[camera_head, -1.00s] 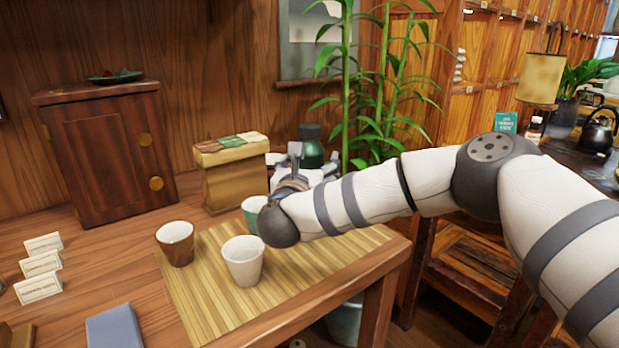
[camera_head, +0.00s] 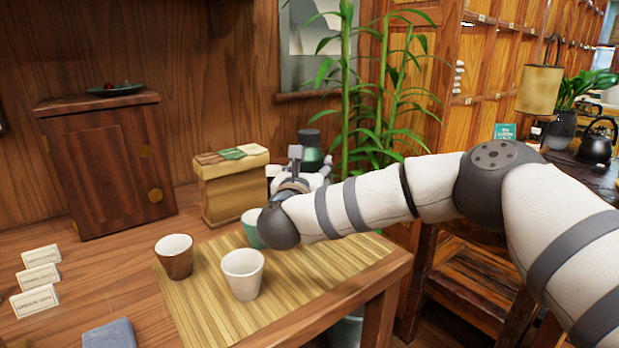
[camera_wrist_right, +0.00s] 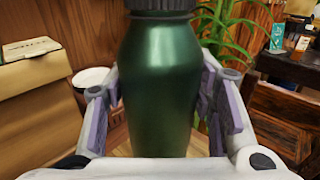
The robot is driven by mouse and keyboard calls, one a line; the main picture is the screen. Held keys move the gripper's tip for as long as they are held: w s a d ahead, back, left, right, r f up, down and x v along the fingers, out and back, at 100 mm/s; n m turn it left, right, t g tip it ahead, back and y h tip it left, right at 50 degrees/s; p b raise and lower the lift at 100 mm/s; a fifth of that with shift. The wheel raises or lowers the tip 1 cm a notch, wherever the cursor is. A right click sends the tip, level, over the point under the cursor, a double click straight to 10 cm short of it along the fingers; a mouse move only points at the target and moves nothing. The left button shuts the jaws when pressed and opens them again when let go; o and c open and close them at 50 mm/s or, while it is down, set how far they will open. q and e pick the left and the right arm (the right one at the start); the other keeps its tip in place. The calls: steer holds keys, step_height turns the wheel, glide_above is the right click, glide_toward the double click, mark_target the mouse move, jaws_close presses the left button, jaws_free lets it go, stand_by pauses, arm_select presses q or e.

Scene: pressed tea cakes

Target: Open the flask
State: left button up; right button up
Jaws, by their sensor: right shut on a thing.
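The green flask (camera_head: 311,156) with a dark cap stands upright near the back right of the bamboo mat, partly hidden behind my right gripper (camera_head: 299,160). In the right wrist view the flask (camera_wrist_right: 160,85) fills the middle, and its dark ribbed cap (camera_wrist_right: 160,4) is on at the top edge. The fingers of my right gripper (camera_wrist_right: 160,115) are on either side of the flask's body, shut on it. The flask's base is hidden. My left gripper is not in view.
The bamboo mat (camera_head: 215,300) holds a brown cup (camera_head: 174,258), a white cup (camera_head: 242,275) and a green cup (camera_head: 250,228) beside my right wrist. A tan box (camera_head: 232,190) stands left of the flask. A bamboo plant (camera_head: 350,100) rises close behind it.

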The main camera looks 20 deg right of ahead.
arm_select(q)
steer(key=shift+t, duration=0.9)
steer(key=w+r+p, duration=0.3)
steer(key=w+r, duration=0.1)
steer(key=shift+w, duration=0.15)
arm_select(e)
steer(key=s+d+r, duration=0.2)
steer(key=s+r, duration=0.4)
steer(key=s+d+r, duration=0.3)
steer(key=s+r, duration=0.2)
steer(key=s, duration=0.2)
steer(key=shift+d+r, duration=0.35)
steer(key=shift+r, duration=0.05)
steer(key=o, duration=0.7)
jaws_close()
